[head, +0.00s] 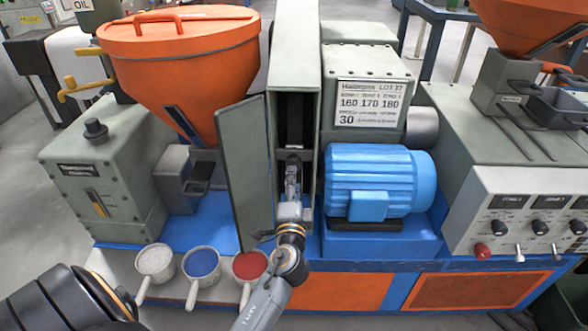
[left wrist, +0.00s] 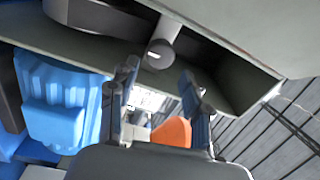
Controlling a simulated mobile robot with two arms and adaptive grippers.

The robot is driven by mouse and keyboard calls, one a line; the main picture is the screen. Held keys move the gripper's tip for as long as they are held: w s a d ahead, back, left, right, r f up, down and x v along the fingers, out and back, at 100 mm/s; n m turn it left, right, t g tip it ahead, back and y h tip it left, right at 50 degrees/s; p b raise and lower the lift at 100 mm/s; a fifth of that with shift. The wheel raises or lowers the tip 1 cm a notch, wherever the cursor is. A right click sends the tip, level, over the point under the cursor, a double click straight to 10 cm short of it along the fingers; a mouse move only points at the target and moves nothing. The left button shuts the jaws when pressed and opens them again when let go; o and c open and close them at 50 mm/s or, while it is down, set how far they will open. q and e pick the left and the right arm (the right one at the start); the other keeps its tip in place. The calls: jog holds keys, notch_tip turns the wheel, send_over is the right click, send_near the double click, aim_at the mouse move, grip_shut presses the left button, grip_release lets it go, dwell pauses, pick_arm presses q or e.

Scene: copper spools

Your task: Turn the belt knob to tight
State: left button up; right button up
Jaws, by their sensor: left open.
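The belt knob (left wrist: 160,54) is a grey round knob with a short white mark on its face. It shows in the left wrist view inside a grey housing, beside a dark rounded part. My left gripper (left wrist: 158,72) is open, with one finger on each side of the line to the knob; I cannot tell whether either finger touches it. In the head view my left gripper (head: 293,172) reaches into the tall narrow belt housing (head: 294,45), whose door (head: 245,175) stands open on the left. The knob is hidden there. My right gripper is not in view.
A blue motor (head: 378,180) stands close right of the housing. An orange hopper (head: 180,60) is at the left. Scoops of white (head: 154,260), blue (head: 202,263) and red (head: 250,265) pellets sit in front. A control panel (head: 530,215) is at the right.

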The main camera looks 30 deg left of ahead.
pick_arm(q)
jog(key=shift+v, duration=1.95)
